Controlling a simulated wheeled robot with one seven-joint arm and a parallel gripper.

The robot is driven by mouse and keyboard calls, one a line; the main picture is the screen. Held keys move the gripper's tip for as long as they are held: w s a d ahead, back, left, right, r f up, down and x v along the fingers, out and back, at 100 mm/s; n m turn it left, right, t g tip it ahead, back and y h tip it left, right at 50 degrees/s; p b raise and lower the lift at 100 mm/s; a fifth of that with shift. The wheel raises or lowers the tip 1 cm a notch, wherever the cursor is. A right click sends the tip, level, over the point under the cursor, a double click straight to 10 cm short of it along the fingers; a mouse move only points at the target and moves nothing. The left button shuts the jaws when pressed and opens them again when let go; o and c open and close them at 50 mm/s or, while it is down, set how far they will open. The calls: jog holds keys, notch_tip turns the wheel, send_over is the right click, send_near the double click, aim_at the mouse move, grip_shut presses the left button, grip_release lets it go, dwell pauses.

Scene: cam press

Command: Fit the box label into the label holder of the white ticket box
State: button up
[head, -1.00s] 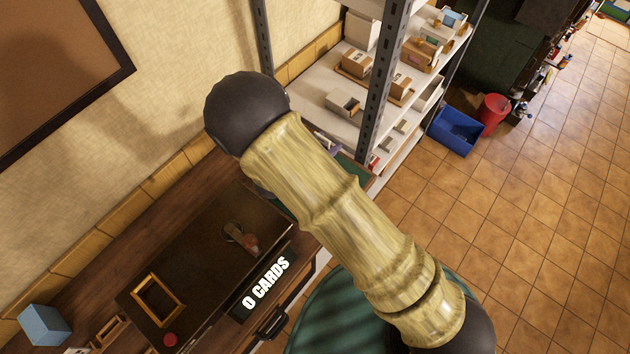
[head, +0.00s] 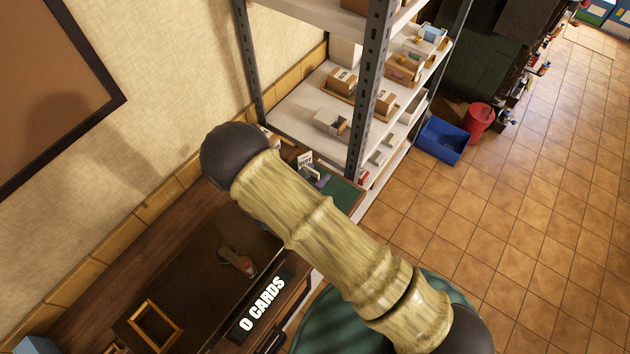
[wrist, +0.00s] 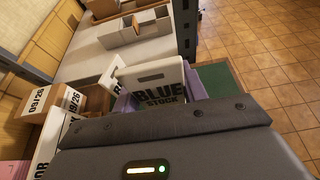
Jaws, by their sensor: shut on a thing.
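The box label (wrist: 155,78), a white card with a slot and the black words "BLUE STOCK", faces the camera in the wrist view. My gripper (wrist: 163,98) is shut on it; its dark housing hides the card's lower edge. Purple parts show on both sides of the card; I cannot tell whether they are my fingers. A small open white box on the shelf, likely the white ticket box (head: 327,122), also shows in the wrist view (wrist: 122,34), beyond the card. Its label holder cannot be made out. In the head view my arm covers much of the middle.
The metal shelf post (head: 368,85) rises beside the pale shelf, which also bears cardboard boxes (head: 341,80). A green surface (head: 345,194) lies before it. Boxes marked "09/26" (wrist: 40,102) stand left of my gripper. A blue bin (head: 440,139) is on the floor.

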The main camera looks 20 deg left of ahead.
jog(key=shift+f+p, duration=0.6)
jog(key=shift+f, duration=1.35)
jog(key=shift+f, duration=0.2)
jog(key=o, duration=0.9)
jog(key=shift+r, duration=0.15)
jog(key=shift+s+a+r, duration=0.1)
jog(key=shift+s, duration=0.05)
jog(key=b+v, duration=0.3)
jog(key=v, duration=0.3)
jog(key=shift+s+a, duration=0.1)
jog(key=shift+s, duration=0.1)
jog(key=shift+s+r, duration=0.25)
jog(key=shift+s, duration=0.1)
